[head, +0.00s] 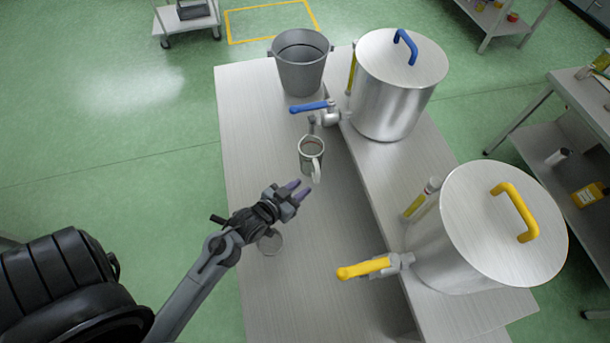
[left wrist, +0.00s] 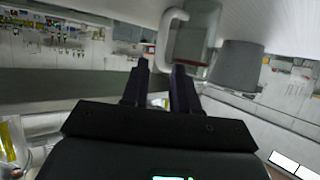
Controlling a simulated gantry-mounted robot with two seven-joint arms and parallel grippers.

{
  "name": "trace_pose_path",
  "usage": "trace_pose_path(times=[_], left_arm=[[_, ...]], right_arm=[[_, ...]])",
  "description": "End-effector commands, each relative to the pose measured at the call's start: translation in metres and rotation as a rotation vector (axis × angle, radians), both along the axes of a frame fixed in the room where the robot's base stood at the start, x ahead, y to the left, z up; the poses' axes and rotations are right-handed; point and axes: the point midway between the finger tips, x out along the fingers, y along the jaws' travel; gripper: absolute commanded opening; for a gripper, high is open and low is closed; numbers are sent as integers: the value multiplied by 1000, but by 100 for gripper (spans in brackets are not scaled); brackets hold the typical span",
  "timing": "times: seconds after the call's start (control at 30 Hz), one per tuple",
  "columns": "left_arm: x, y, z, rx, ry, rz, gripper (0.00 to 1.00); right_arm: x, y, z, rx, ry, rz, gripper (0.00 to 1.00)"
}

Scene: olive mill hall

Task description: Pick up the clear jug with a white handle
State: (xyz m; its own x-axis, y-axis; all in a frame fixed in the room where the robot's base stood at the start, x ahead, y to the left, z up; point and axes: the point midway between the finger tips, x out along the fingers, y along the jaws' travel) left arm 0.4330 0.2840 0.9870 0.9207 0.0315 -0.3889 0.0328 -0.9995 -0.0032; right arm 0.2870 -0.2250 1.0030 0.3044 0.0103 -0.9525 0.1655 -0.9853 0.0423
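The clear jug (head: 307,147) stands upright on the steel table, with its white handle (head: 316,172) facing my left gripper. My right gripper is not in view.
A grey bucket (head: 301,72) stands behind the jug. Two steel tanks stand on a raised shelf at right, one with a blue tap (head: 308,106), one with a yellow tap (head: 362,268). A small round grey object (head: 270,243) lies below my left wrist. The table's left side is clear.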

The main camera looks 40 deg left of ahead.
Motion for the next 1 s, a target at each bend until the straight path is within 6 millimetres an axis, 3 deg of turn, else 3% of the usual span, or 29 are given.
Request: trace_pose_path(times=[0.03, 0.2, 0.5, 0.77, 1.0], left_arm=[[1, 1, -9, -3, -3, 5, 29], [8, 0, -18, -8, -7, 7, 29], [44, 1, -31, -8, -9, 7, 29], [58, 1, -37, -8, -7, 7, 29], [86, -1, -44, -8, -8, 7, 29]], right_arm=[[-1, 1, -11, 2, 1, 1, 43], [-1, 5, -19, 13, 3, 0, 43], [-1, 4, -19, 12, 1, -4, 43], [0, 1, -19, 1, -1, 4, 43], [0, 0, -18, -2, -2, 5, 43]])
